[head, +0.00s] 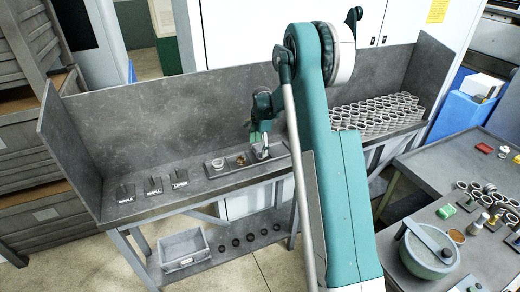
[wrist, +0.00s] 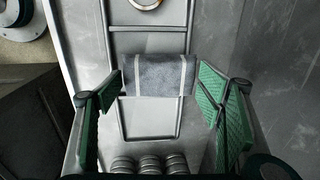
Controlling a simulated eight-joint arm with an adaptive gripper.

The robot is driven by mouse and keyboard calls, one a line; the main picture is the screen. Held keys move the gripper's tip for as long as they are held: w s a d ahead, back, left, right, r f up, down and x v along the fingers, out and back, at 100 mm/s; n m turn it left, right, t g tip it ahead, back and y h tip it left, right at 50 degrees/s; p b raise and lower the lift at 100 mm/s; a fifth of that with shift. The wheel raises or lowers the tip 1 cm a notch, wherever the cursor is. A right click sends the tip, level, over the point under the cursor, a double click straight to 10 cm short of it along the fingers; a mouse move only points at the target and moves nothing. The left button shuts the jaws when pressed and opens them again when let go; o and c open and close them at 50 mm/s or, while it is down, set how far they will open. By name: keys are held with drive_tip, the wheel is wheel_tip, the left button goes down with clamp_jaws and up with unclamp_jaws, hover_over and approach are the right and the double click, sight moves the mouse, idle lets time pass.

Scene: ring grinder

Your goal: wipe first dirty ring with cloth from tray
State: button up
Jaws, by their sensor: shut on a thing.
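My gripper (head: 259,142) is low over the right end of a dark tray (head: 225,172) on the long grey bench. In the wrist view, its green-padded fingers (wrist: 158,82) are shut on a grey cloth (wrist: 158,76) with two pale stripes. The cloth spans between the fingertips; I cannot tell whether it still touches the tray. A pale ring (head: 217,163) sits in the left part of the tray, and a brownish item (head: 240,159) in the middle part. A ring (wrist: 146,3) with a brownish inside is cut off at the top of the wrist view.
Several small dark stands (head: 153,185) are left of the tray. Many metal rings (head: 375,112) fill the bench's right side. A high back panel (head: 180,100) runs behind the bench. The right table holds a round bowl (head: 430,250) and more rings. Dark cylinders (wrist: 149,164) show low in the wrist view.

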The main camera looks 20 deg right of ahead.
sight(259, 146)
drive_tip(key=shift+s+f+b, duration=0.2)
drive_tip(key=shift+s+b, duration=0.2)
drive_tip(key=shift+s, duration=0.6)
drive_tip(key=shift+w+b, duration=0.3)
drive_tip(key=shift+w, duration=0.85)
drive_tip(key=shift+w+r, duration=0.25)
wheel_tip(259, 146, up, 4)
drive_tip(key=shift+s+p, duration=0.15)
drive_tip(key=shift+p, duration=0.2)
drive_tip(key=shift+w+r, duration=0.1)
drive_tip(key=shift+w, duration=0.1)
drive_tip(key=shift+s+r+p, duration=0.15)
drive_tip(key=shift+r+p, duration=0.15)
drive_tip(key=shift+r, duration=1.8)
